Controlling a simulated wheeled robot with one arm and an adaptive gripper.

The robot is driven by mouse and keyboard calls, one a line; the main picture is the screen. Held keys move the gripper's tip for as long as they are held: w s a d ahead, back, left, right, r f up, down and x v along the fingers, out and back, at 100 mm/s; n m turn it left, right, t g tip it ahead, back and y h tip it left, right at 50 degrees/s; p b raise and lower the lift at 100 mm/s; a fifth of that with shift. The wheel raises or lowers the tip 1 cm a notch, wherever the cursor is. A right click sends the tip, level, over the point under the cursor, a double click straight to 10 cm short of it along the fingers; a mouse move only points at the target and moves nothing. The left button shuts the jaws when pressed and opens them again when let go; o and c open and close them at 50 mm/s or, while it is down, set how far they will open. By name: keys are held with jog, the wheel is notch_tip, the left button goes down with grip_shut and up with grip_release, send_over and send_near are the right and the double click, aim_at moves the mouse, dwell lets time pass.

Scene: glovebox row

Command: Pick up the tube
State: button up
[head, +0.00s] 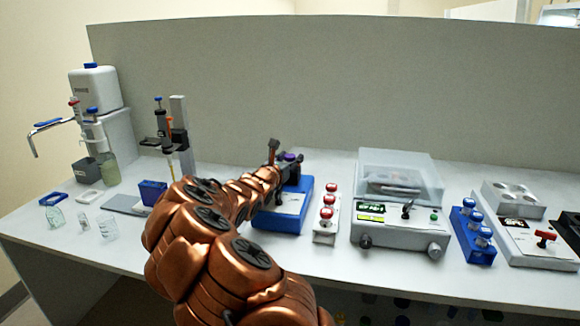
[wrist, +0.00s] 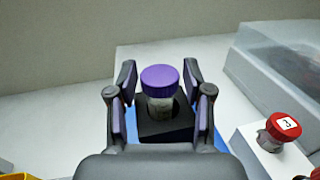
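The tube (wrist: 161,90) has a purple cap and a clear body. It stands upright in a black holder (wrist: 166,129) on a blue-based device (head: 278,221). In the head view the purple cap (head: 289,157) shows only partly, behind my gripper (head: 286,166). In the wrist view my gripper (wrist: 160,92) is open, with one finger on each side of the tube. A narrow gap shows between the cap and each finger. The tube's lower end is hidden in the holder.
A white rack with red-capped tubes (head: 327,213) stands just right of the blue-based device. Further right is a clear-lidded machine (head: 400,215), then a blue rack (head: 472,235). A stand with a vertical post (head: 180,135) is on the left. A grey panel (head: 340,85) rises behind.

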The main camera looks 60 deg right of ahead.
jog(key=c, duration=0.8)
jog(key=shift+r, duration=0.1)
